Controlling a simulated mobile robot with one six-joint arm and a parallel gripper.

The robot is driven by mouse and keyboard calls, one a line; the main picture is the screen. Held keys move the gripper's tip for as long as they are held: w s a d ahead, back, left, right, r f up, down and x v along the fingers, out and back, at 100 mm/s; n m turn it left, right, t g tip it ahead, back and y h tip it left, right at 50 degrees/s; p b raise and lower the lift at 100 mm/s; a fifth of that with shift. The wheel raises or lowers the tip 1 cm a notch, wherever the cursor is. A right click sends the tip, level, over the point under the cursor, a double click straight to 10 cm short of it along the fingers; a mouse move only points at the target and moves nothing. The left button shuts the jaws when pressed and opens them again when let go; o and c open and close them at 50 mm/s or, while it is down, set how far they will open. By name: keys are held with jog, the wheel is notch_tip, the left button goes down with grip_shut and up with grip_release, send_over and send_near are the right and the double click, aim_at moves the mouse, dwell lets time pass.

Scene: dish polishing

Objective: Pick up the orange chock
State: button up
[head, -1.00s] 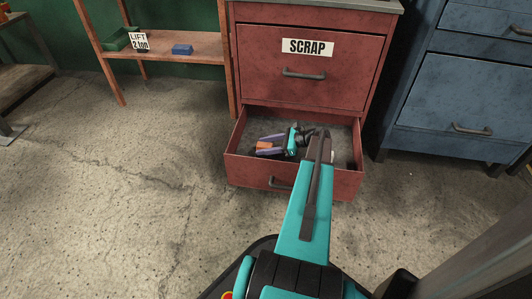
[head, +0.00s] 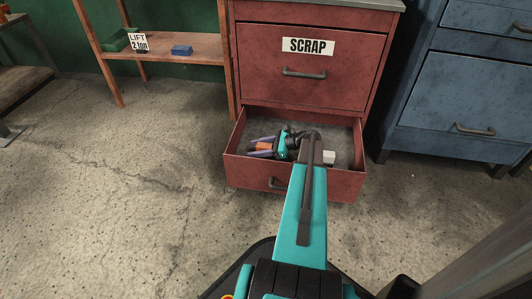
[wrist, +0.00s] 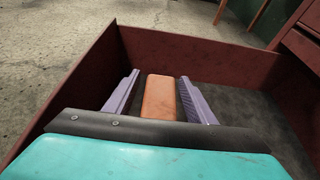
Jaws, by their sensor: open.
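The orange chock (wrist: 158,97) lies in the open bottom drawer of the red cabinet. In the wrist view it sits between the two purple fingers of my gripper (wrist: 158,92), with a gap on each side. My gripper is open and low inside the drawer. In the head view the chock (head: 264,146) shows as a small orange patch between the fingers (head: 260,147). My gripper's dark bar hides the near end of the chock in the wrist view.
The drawer (head: 248,173) has raised walls on all sides. A pale block (head: 329,157) lies in it to the right of my gripper. The cabinet (head: 305,60) labelled SCRAP stands behind. A shelf (head: 165,48) with a blue block (head: 181,50) is at the left.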

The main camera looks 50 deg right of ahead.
jog(key=shift+c, duration=0.3)
grip_shut()
jog(key=shift+r, duration=0.15)
notch_tip(320, 180, up, 10)
jog(key=p, duration=0.5)
dwell(0.5)
